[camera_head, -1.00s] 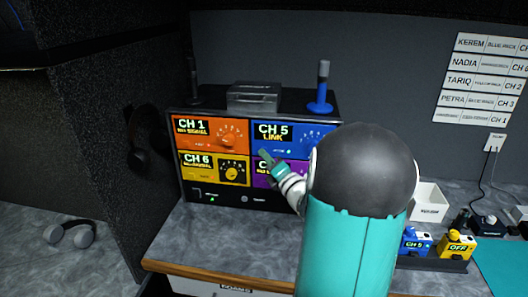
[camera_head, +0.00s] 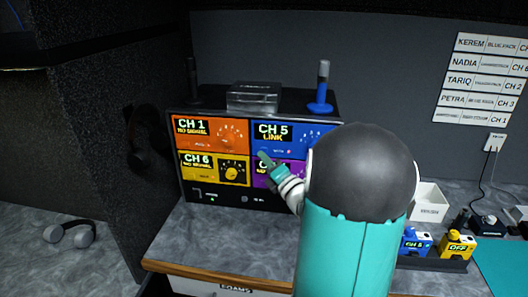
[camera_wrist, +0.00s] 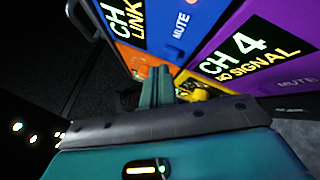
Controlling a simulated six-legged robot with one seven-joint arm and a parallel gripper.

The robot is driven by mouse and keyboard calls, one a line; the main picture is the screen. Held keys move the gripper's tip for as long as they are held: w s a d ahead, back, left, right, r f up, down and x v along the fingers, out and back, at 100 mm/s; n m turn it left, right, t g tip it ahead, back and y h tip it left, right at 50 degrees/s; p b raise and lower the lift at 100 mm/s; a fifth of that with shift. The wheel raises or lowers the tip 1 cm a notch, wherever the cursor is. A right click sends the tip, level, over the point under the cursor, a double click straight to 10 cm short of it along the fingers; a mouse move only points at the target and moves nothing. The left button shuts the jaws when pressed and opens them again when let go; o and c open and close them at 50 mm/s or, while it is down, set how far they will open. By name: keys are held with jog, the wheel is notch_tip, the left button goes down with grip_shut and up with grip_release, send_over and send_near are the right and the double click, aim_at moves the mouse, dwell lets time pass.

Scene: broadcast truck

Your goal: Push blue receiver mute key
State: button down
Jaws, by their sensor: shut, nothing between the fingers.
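The blue receiver (camera_head: 310,135) is the upper right panel of the rack and reads CH 5 LINK. Its MUTE label shows along the panel's lower part. My gripper (camera_head: 264,157) is shut and empty, in front of the rack near the seam between the blue and purple panels. In the wrist view my fingertips (camera_wrist: 160,72) appear just below the key; whether they touch it cannot be told.
The orange CH 1 receiver (camera_head: 215,142), yellow CH 6 receiver (camera_head: 205,175) and purple CH 4 receiver (camera_wrist: 262,50) adjoin the blue one. A blue antenna (camera_head: 321,90) stands on the rack. Blue and yellow packs (camera_head: 457,246) sit on the counter at right.

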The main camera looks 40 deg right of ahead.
jog(key=shift+s+a, duration=0.9)
jog(key=shift+a, duration=0.25)
jog(key=shift+s+a, duration=0.9)
jog(key=shift+a, duration=0.25)
jog(key=shift+w, duration=0.1)
